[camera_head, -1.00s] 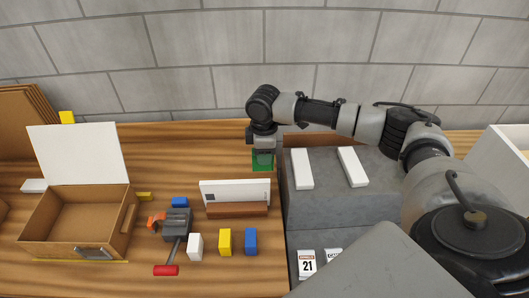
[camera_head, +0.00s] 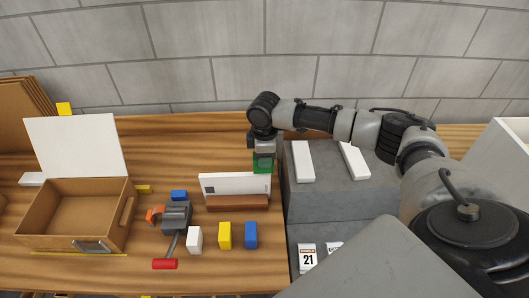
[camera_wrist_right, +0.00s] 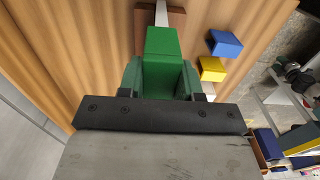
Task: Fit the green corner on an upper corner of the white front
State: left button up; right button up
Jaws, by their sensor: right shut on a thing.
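The green corner (camera_head: 263,164) is held in my right gripper (camera_head: 264,152), whose jaws are shut on it. The white front (camera_head: 235,185) stands upright in a brown wooden holder (camera_head: 237,203). The green corner is at the front's upper right corner; I cannot tell whether it touches or sits just above. In the right wrist view the green corner (camera_wrist_right: 162,42) lies between the fingers of my right gripper (camera_wrist_right: 161,78). The white front's narrow top edge (camera_wrist_right: 161,14) shows just beyond it, roughly in line. My left gripper is not in view.
White (camera_head: 195,240), yellow (camera_head: 224,236) and blue (camera_head: 251,235) blocks stand before the holder. A grey tool with a red handle (camera_head: 164,264) lies left of them. An open cardboard box (camera_head: 75,208) is further left. A grey stepped block (camera_head: 330,195) stands close on the right.

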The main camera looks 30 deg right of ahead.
aim_at(264, 172)
jog(key=shift+f+b, duration=0.55)
jog(key=shift+f, duration=1.55)
jog(key=shift+f+b, duration=0.55)
jog(key=shift+f, duration=0.75)
jog(key=shift+f, duration=0.25)
jog(key=o, duration=1)
jog(key=shift+r, duration=0.1)
